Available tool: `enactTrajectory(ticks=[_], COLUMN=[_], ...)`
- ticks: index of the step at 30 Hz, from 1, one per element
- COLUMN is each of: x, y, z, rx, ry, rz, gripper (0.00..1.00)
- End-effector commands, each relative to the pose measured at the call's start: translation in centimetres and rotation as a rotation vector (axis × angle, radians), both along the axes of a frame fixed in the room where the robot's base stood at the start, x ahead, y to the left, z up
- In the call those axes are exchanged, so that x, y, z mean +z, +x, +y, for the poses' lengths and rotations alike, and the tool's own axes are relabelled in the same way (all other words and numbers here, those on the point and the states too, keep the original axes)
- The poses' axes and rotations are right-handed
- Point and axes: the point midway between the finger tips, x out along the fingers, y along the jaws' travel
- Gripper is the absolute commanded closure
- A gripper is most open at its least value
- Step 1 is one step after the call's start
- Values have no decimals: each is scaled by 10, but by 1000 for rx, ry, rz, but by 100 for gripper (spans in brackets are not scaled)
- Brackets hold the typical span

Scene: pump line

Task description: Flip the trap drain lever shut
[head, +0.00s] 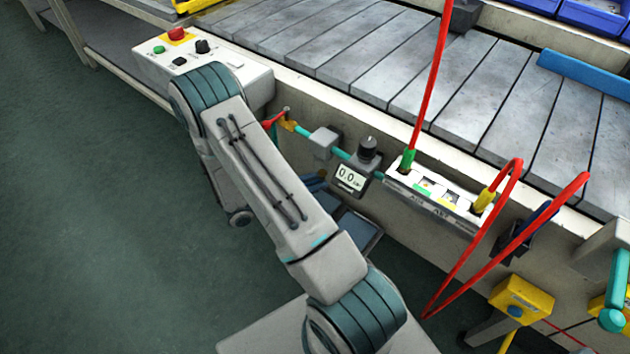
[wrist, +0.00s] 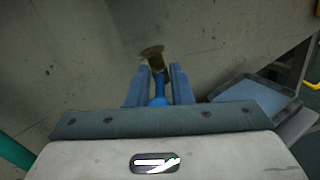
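In the wrist view a blue lever (wrist: 159,88) runs from a brass fitting (wrist: 153,54) on the pale wall toward the camera. It looks like the trap drain lever. My gripper (wrist: 161,72) has one blue finger on each side of it. A narrow gap seems to show beside the lever, so the fingers look open around it. In the head view my arm covers most of this spot. Only dark blue parts (head: 316,183) show past the arm's edge, and the lever cannot be made out there.
A dark tray (head: 357,230) lies low beside the wall. Above are a gauge reading 0.0 (head: 350,178), a red-handled valve (head: 273,121) and a socket strip (head: 436,194) with red hoses (head: 500,235). A control box (head: 240,75) stands by the conveyor (head: 400,60). Floor at left is clear.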

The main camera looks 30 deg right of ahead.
Motion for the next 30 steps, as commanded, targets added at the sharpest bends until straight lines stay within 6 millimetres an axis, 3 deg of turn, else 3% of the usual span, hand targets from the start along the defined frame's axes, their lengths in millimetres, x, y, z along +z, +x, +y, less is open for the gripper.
enactTrajectory(ticks=[5, 18, 29, 30], x=[0, 0, 0, 0], y=[2, 8, 8, 8], z=[0, -2, -2, -2], rx=[-19, -319, -340, -340], ry=[-2, -2, 1, 1], rz=[-3, -3, -1, -1], gripper=[100, 100, 100, 72])
